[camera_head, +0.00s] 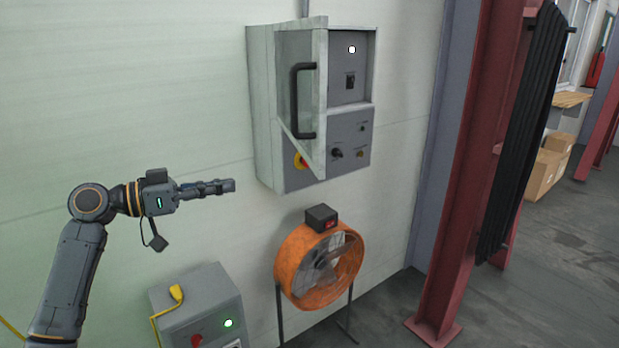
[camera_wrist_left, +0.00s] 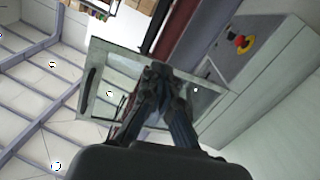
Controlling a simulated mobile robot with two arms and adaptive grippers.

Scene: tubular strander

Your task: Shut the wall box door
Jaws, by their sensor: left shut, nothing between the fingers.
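The wall box (camera_head: 262,110) is a grey cabinet on the pale wall, also at the right in the left wrist view (camera_wrist_left: 285,65). Its door (camera_head: 320,95) stands open, swung out from the box, with a clear pane and a black handle (camera_head: 295,100). In the left wrist view the door (camera_wrist_left: 100,60) spreads behind the fingers, its handle (camera_wrist_left: 90,80) at the far left. My left gripper (camera_head: 232,185) is shut and empty, pointing right, left of and below the door in the head view. Contact with the door does not show. My right gripper is out of view.
An orange fan (camera_head: 290,262) on a stand is below the box. A grey floor cabinet (camera_head: 205,300) with a yellow cable is below my left gripper. A red steel column (camera_head: 462,170) stands right. The wall between my gripper and the box is clear.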

